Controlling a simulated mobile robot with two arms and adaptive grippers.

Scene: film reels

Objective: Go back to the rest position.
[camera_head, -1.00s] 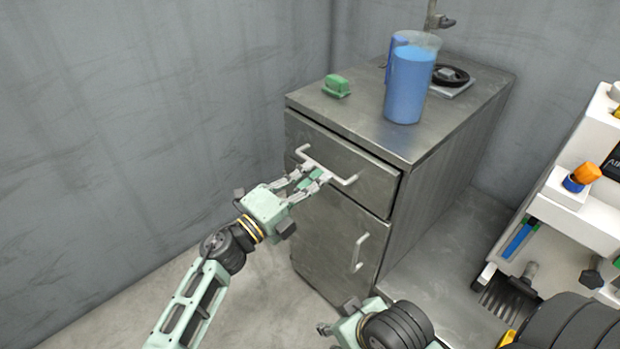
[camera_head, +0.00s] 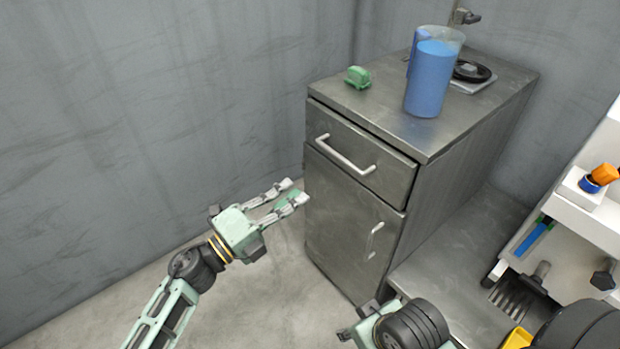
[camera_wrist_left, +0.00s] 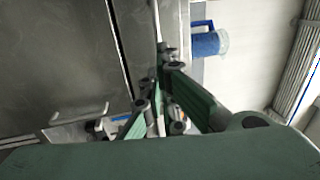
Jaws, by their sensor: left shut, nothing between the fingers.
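My left gripper (camera_head: 292,192) is at the left of the metal cabinet's front, below and left of the drawer handle (camera_head: 345,154) and clear of it. Its fingers hold nothing and are shut. In the left wrist view its green fingers (camera_wrist_left: 168,100) show close up. My right arm's wrist (camera_head: 400,328) shows at the bottom edge; the fingers of its gripper cannot be made out.
The cabinet (camera_head: 465,170) has a drawer (camera_head: 385,172) and a door with a handle (camera_head: 374,240). On top are a blue jug (camera_head: 430,80), a green object (camera_head: 357,77) and a black reel (camera_head: 471,71). White equipment (camera_head: 580,222) stands at right. Floor at left is clear.

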